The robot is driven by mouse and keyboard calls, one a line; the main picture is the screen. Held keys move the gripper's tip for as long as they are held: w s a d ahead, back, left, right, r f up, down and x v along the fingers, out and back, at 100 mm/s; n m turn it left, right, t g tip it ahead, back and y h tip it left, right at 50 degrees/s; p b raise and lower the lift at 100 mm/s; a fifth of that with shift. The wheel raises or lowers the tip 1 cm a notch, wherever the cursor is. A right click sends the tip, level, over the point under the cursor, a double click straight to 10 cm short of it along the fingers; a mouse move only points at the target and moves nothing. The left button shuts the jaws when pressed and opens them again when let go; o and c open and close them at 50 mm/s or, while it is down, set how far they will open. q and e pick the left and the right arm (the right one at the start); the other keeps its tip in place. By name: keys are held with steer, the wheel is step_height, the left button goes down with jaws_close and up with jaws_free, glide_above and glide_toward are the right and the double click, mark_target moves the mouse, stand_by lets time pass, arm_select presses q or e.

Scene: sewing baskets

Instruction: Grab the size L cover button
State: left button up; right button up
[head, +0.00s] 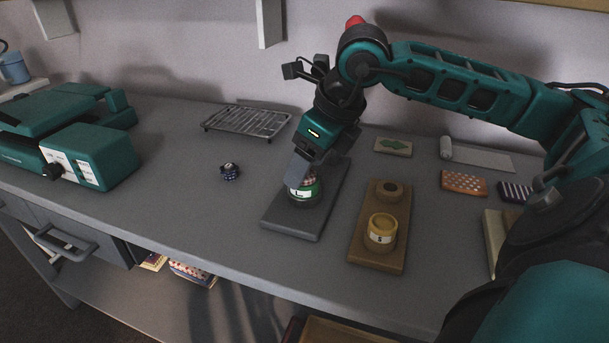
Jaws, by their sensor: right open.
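A green round holder (302,193) with a white label that seems to read L stands on a dark grey board (291,228). A patterned, pinkish piece shows at its top, mostly hidden by my gripper; I take this as the size L cover button. My right gripper (302,175) points down right over the holder, jaws open, its fingertips at the patterned piece. Whether they touch it I cannot tell. My left gripper is not in view.
A dark blue patterned button (230,171) lies left of the board. A brown board (375,255) with a yellow S-labelled holder (381,230) stands to the right. A wire rack (247,121) is behind, a green machine (90,158) at left. The front left of the table is clear.

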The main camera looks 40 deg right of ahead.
steer(key=c, duration=1.1)
